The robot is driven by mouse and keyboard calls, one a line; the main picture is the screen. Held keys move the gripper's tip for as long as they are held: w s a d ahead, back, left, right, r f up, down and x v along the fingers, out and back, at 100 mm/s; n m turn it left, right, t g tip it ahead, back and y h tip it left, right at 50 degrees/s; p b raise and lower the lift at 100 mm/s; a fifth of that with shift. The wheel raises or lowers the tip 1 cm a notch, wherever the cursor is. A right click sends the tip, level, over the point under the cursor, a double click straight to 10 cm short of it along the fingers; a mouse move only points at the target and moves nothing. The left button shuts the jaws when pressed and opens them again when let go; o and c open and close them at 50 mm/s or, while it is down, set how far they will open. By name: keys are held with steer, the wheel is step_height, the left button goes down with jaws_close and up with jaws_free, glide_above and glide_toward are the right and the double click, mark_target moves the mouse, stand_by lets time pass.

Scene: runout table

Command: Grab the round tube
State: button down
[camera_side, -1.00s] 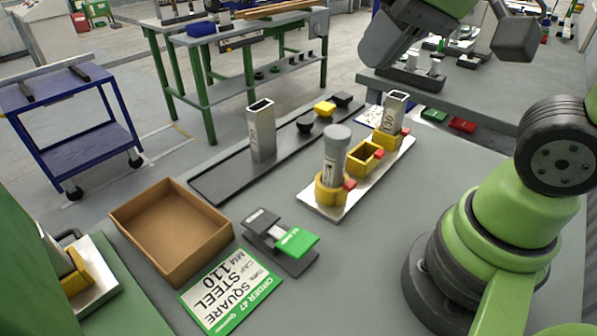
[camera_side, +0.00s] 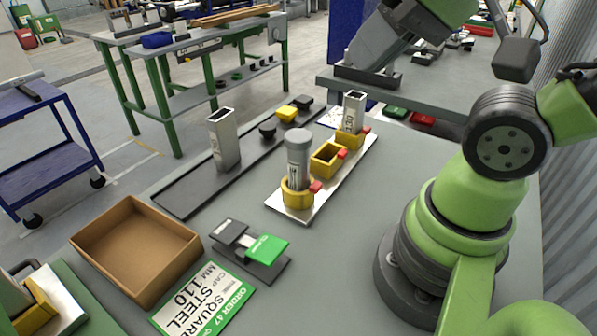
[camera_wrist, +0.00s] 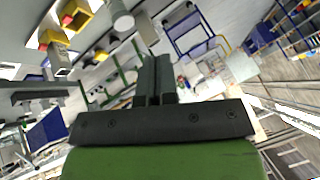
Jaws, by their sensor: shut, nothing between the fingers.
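The round tube (camera_side: 298,158) is grey with a rounded cap and printed marking. It stands upright in a yellow holder (camera_side: 297,194) at the near end of a pale plate. In the wrist view a round grey shape, likely this tube (camera_wrist: 122,18), is at the top edge, up and left of my fingers. My gripper (camera_wrist: 154,62) shows there with its dark fingers together and empty, apart from the tube. In the side view I cannot clearly make out the fingertips.
A square tube (camera_side: 353,112) stands in the far yellow holder, with an empty yellow holder (camera_side: 327,160) between. Another square tube (camera_side: 224,142) stands on a dark rail. An open cardboard box (camera_side: 137,247), a green-topped device (camera_side: 252,248) and an order sign (camera_side: 205,298) are nearer.

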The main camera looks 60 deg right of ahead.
stand_by(0.3)
steer(key=c, duration=0.5)
jaws_free()
